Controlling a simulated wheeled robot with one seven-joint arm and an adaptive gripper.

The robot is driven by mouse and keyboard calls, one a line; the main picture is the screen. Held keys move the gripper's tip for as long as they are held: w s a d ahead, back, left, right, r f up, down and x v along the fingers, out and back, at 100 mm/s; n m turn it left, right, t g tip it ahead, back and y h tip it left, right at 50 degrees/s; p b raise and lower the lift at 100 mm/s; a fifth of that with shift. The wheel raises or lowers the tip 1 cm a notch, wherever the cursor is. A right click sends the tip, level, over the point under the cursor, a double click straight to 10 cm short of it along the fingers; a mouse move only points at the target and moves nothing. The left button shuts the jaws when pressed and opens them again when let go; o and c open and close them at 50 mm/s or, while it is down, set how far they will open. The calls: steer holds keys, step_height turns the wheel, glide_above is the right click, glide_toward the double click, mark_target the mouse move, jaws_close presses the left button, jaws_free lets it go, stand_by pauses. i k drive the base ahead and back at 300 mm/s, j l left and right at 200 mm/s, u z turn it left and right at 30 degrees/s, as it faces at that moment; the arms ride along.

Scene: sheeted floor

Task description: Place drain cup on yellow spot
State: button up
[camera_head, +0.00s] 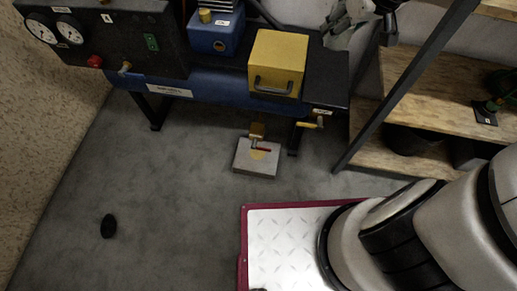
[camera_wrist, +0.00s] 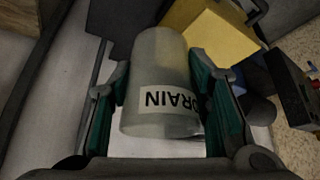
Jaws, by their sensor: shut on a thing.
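The drain cup (camera_wrist: 160,75) is a pale, translucent cup with a white label reading DRAIN, upside down in the wrist view. My gripper (camera_wrist: 158,68) is shut on it, with a green-padded finger on each side. The yellow spot (camera_head: 258,155) is a small round mark on a light grey plate (camera_head: 249,168) on the floor, in the middle of the head view. A brass valve (camera_head: 257,131) with a red handle stands over the spot and partly hides it. I cannot make out the cup in the head view.
A dark bench carries gauges (camera_head: 55,32), a blue unit (camera_head: 214,38) and a yellow box (camera_head: 277,62). A wooden shelf rack (camera_head: 440,85) stands at the right. A black round object (camera_head: 108,226) lies on the left floor. The floor left of the plate is mostly clear.

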mark_target(257, 153)
steer(key=j+u, duration=0.2)
steer(key=j, duration=0.3)
steer(key=i+j+u, duration=0.2)
steer(key=j, duration=0.25)
steer(key=j+u, duration=0.2)
steer(key=j, duration=0.3)
